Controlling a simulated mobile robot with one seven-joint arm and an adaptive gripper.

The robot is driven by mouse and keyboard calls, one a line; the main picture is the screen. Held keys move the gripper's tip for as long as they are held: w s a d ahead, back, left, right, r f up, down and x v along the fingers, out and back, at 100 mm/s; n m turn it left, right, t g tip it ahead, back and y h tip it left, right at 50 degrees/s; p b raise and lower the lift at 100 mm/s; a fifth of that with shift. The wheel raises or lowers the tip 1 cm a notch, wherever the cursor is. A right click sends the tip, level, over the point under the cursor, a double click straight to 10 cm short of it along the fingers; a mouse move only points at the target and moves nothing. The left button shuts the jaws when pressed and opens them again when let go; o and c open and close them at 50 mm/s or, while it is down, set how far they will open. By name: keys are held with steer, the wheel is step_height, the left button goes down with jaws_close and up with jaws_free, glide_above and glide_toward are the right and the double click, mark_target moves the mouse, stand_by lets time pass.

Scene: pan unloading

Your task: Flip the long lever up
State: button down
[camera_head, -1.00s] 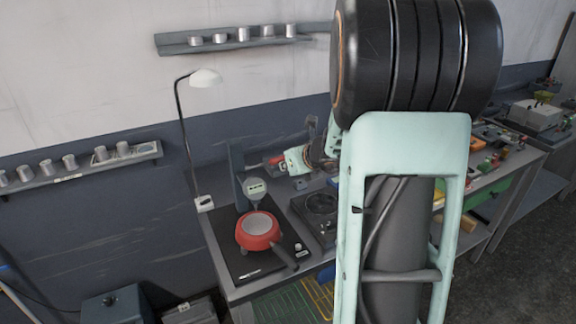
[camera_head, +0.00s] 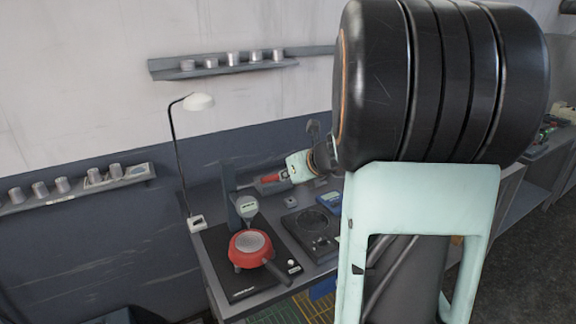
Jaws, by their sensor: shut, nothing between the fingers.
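My gripper (camera_head: 271,179) shows small at the end of the arm, with red and dark parts pointing left toward a dark upright plate (camera_head: 228,188). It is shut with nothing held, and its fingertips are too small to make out. A round-faced gauge (camera_head: 247,206) stands just below and left of it. A red pan (camera_head: 250,249) with a pale inside and a dark handle sits on a black base plate (camera_head: 225,270) in front of the gauge. I cannot clearly make out the long lever, nor whether my gripper touches it.
A dark device with a round top (camera_head: 313,226) stands right of the pan, with a blue item (camera_head: 348,203) behind it. A white lamp (camera_head: 199,102) rises at the left. My large black and pale-green arm links hide the right part of the bench.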

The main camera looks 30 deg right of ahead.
steer(key=shift+s+r, duration=0.3)
steer(key=shift+r, duration=0.6)
